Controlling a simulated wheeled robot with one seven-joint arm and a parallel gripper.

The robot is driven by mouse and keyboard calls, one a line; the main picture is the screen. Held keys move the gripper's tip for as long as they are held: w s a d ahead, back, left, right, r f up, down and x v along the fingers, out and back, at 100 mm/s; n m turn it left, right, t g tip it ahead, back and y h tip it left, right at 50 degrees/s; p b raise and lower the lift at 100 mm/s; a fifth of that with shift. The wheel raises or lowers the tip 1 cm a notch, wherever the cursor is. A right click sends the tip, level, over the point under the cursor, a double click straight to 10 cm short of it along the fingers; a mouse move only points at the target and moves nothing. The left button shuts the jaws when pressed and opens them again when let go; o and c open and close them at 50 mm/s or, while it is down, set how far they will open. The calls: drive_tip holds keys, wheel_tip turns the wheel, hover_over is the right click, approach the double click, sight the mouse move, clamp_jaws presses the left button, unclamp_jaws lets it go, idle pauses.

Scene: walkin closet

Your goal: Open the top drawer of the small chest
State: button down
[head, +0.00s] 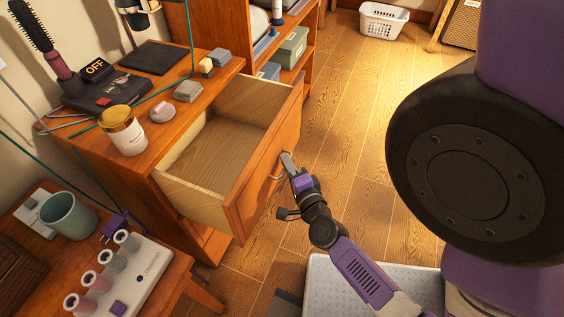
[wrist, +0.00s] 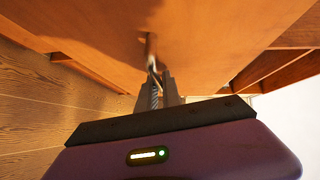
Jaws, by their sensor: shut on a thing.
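The small chest (head: 80,136) is an orange-brown wooden chest at the left in the head view. Its top drawer (head: 262,172) is pulled well out, and the pale wooden inside (head: 216,152) looks empty. My gripper (head: 287,162) is at the drawer's front, shut on the drawer handle (head: 276,171). In the wrist view, the fingers of my gripper (wrist: 158,90) close around the handle (wrist: 151,52), which meets the wooden drawer front (wrist: 210,45). The fingers hide part of the handle.
On the chest top are a jar (head: 123,132), a black device (head: 108,92), a dark pad (head: 153,57) and small boxes. A low table (head: 150,285) with a green cup (head: 69,216) stands in front. A shelf (head: 300,50) stands behind.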

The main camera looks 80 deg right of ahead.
drive_tip(key=c, duration=1.8)
unclamp_jaws()
drive_tip(key=shift+a, duration=0.1)
drive_tip(key=b+v, duration=0.1)
drive_tip(key=v, duration=0.6)
drive_tip(key=shift+s+a, duration=0.15)
drive_tip(key=shift+a, duration=0.2)
